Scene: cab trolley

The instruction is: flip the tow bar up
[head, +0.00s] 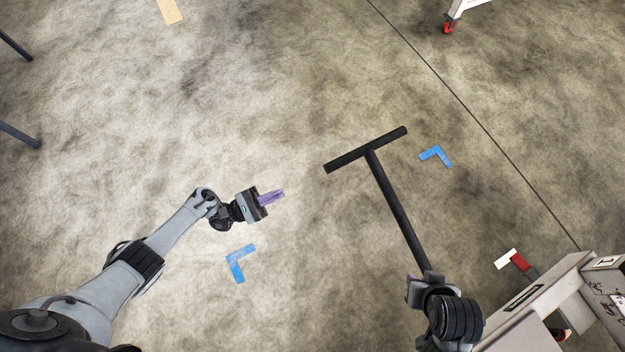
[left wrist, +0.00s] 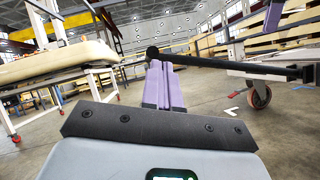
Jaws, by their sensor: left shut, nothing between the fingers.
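The tow bar (head: 396,204) is a black T-shaped bar. In the head view its crossbar lies toward the middle and its shaft runs down to the right, to the trolley (head: 545,305) side. In the left wrist view the black bar (left wrist: 225,64) crosses behind the fingers. My left gripper (head: 281,194), with purple fingers, is shut and empty, to the left of the crossbar and apart from it. Its fingers also show in the left wrist view (left wrist: 164,86). My right gripper (head: 420,284) is at the lower end of the shaft; its fingers are hidden.
Blue corner marks (head: 240,263) lie on the concrete floor. The trolley's pale frame fills the lower right, with a red part (head: 520,261) beside it. Another white frame with a red caster (head: 449,27) stands at the top right.

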